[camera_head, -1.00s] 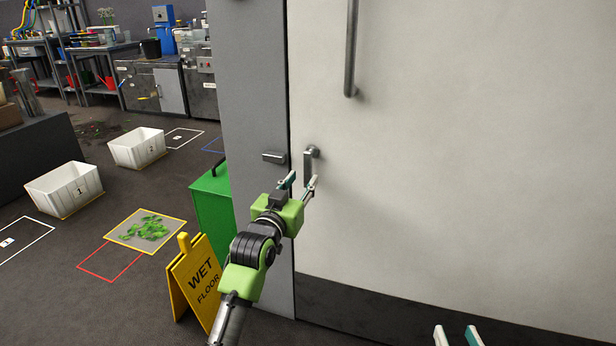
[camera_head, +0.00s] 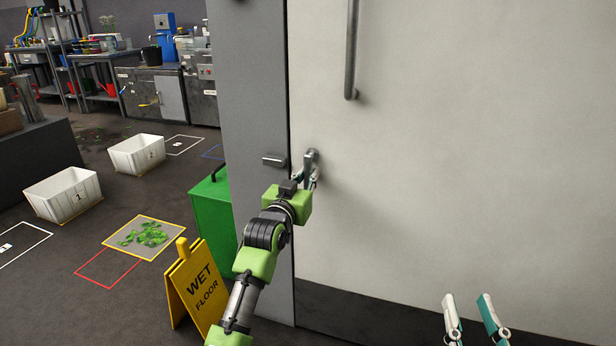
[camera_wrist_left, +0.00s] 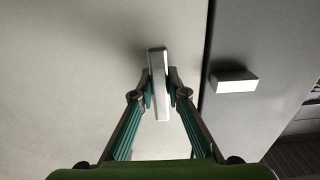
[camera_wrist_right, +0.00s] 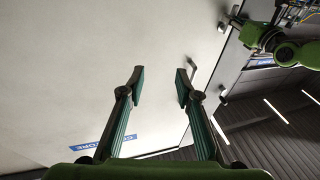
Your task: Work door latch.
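The white door (camera_head: 450,150) stands closed against a grey frame. Its metal latch handle (camera_head: 311,158) hangs down near the door's left edge. My left gripper (camera_head: 307,177) is at the latch, with one finger on each side of the handle. In the left wrist view the latch handle (camera_wrist_left: 158,70) stands between the two finger pads, which are drawn in close against it. The handle's lower part is hidden by the gripper in the head view. My right gripper (camera_head: 468,298) is open and empty, low in front of the door; its spread fingers also show in the right wrist view (camera_wrist_right: 160,88).
A long vertical pull bar (camera_head: 352,50) is on the door above the latch. A small metal block (camera_head: 274,160) sits on the frame (camera_head: 250,90). A green bin (camera_head: 212,210) and a yellow wet-floor sign (camera_head: 198,285) stand left of my left arm. White crates (camera_head: 64,194) are further left.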

